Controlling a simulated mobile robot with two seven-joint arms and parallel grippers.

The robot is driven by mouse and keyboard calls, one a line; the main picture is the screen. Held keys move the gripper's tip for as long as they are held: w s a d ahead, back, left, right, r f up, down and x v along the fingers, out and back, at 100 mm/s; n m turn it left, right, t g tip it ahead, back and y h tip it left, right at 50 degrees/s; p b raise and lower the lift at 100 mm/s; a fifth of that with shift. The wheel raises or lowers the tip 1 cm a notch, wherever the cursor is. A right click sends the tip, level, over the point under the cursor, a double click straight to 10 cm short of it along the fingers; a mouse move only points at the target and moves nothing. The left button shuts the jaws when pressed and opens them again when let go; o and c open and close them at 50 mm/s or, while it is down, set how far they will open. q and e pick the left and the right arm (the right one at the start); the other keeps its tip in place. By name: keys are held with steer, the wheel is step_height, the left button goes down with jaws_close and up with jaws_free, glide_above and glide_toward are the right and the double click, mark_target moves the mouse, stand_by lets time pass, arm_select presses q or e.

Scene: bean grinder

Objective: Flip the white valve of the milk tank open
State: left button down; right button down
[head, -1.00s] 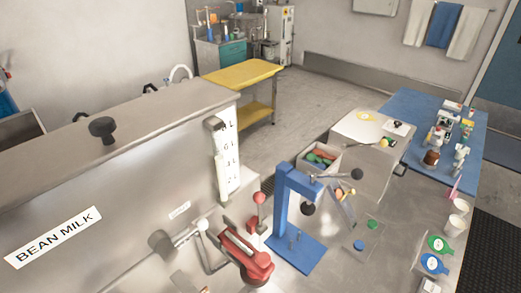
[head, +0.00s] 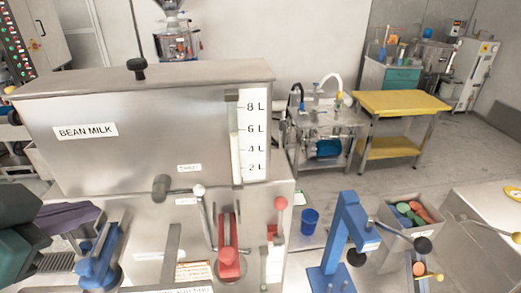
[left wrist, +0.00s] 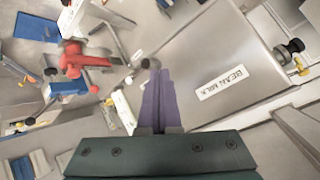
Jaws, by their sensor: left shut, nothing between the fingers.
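The steel milk tank (head: 205,110) carries a "BEAN MILK" label and a litre gauge on its right end. The white valve shows in the head view as a small white ball knob (head: 199,190) on a thin lever at the tank's lower front, beside a larger dark knob (head: 161,186). My left gripper (head: 94,212), with purple fingers and a dark green body, is at the lower left, to the left of the valve and apart from it. It is shut and empty. Its fingers also show in the left wrist view (left wrist: 159,74). My right gripper is not in view.
A red lever press (head: 229,258) and a red ball knob (head: 281,203) stand right of the valve. A blue stand (head: 347,230) is farther right, and a blue clamp-like part (head: 98,262) is below my left gripper. A yellow table (head: 400,103) stands behind.

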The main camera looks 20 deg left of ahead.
mark_target(185, 191)
arm_select(q)
steer(key=m+t+h+b, duration=0.1)
steer(key=m+h+b, duration=0.2)
steer(key=m, duration=0.1)
steer(key=d+f+m+t+h+b, duration=0.1)
steer(key=m+t+h+b, duration=0.1)
steer(key=m, duration=0.3)
steer(key=d+f+m+t+h+b, duration=0.1)
steer(key=m+t+h+b, duration=0.1)
steer(key=m+h+b, duration=0.2)
steer(key=shift+s+f+h, duration=0.1)
steer(key=shift+f+h, duration=0.05)
steer(key=shift+h, duration=0.25)
steer(key=shift+d, duration=0.1)
steer(key=a+f+p+x, duration=0.1)
steer(key=a+p+x, duration=0.1)
steer(key=x, duration=1.1)
steer(key=shift+w+a+f+p, duration=0.15)
steer(key=shift+w+f+p, duration=0.1)
steer(key=shift+p, duration=0.05)
